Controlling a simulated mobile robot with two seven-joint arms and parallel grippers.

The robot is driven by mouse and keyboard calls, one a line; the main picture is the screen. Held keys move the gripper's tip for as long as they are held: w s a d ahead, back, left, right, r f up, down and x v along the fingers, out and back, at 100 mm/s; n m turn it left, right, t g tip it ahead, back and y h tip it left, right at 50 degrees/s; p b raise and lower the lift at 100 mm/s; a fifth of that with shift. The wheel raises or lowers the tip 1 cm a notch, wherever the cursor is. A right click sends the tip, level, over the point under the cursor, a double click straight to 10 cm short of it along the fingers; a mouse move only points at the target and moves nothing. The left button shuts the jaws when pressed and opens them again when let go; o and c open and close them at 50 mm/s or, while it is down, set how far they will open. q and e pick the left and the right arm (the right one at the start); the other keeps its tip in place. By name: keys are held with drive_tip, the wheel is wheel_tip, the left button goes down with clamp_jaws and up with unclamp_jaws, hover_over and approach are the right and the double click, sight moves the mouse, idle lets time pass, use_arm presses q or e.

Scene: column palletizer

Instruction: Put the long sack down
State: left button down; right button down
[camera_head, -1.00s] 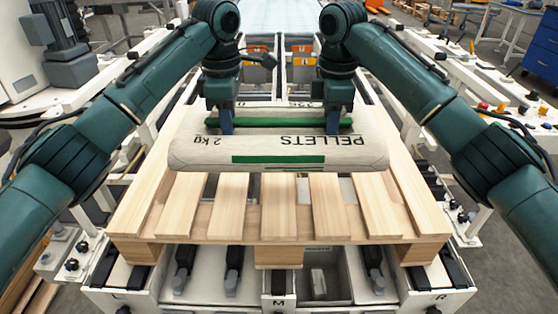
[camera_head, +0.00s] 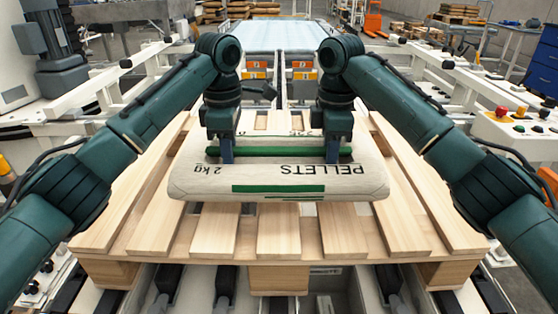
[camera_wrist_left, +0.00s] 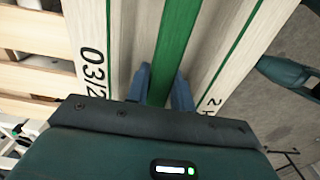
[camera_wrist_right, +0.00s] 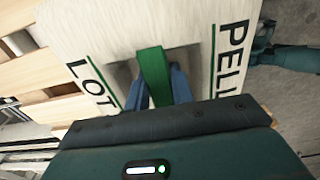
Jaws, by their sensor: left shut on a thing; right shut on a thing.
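The long sack (camera_head: 278,178) is pale, with green stripes and the words "PELLETS" and "2 kg". In the head view it lies level and crosswise over the wooden pallet (camera_head: 180,240). My left gripper (camera_head: 227,157) is shut on the green strap (camera_head: 279,151) near the sack's left end. My right gripper (camera_head: 332,155) is shut on the strap near the right end. The left wrist view shows the left fingers (camera_wrist_left: 161,90) on either side of the strap; the right wrist view shows the right fingers (camera_wrist_right: 160,88) likewise. I cannot tell whether the sack's underside touches the slats.
Bare slats show in front of the sack and at both sides. A conveyor (camera_head: 272,35) runs away behind the pallet. White rails (camera_head: 85,122) flank it, and a control box with buttons (camera_head: 518,125) stands at the right.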

idle(0.4)
